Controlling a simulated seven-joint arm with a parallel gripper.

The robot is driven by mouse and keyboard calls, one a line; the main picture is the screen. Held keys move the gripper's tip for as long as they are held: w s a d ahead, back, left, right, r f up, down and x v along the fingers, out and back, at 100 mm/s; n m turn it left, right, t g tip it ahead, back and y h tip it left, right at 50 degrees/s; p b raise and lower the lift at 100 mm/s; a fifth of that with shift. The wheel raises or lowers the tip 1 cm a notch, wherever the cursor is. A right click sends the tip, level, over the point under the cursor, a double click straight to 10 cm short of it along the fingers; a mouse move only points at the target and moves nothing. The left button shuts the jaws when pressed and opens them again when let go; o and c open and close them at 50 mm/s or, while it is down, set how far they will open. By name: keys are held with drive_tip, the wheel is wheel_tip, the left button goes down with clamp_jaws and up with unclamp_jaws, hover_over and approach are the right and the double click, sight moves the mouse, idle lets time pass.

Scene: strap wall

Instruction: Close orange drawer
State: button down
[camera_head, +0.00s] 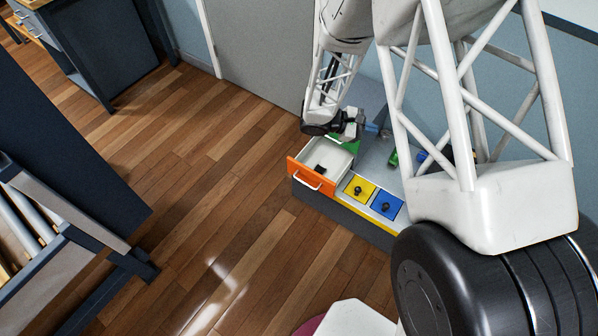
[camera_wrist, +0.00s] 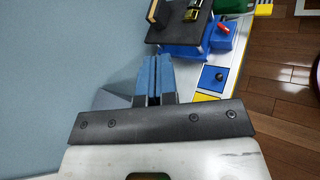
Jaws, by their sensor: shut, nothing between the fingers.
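The orange drawer (camera_head: 304,179) is pulled out at the left end of a low grey unit in the head view. It has an orange front with a pale handle and a white inside, and a small dark object (camera_head: 320,169) lies in it. My gripper (camera_head: 380,129) is above the grey unit, to the right of and behind the drawer, apart from its front. In the wrist view my gripper's two blue-grey fingers (camera_wrist: 154,72) are together with nothing between them. The orange drawer does not show in the wrist view.
Yellow (camera_head: 359,188) and blue (camera_head: 386,205) panels with dark knobs sit beside the drawer. A green cylinder (camera_head: 394,158) lies on the unit. The wrist view shows a dark board (camera_wrist: 180,27) on a blue base. The wooden floor (camera_head: 215,190) left of the drawer is clear.

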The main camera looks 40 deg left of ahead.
drive_tip(key=s+a+f+n+t+y, duration=0.25)
drive_tip(key=a+f+n+t, duration=0.2)
drive_tip(key=a+f, duration=0.55)
drive_tip(key=n+t+y, duration=0.5)
drive_tip(key=n+y, duration=0.5)
drive_tip(key=n, duration=0.1)
approach(302, 168)
drive_tip(key=s, duration=0.7)
drive_tip(key=shift+w, duration=0.25)
drive_tip(key=shift+w, duration=0.1)
drive_tip(key=shift+w, duration=6.9)
drive_tip(key=shift+w, duration=0.15)
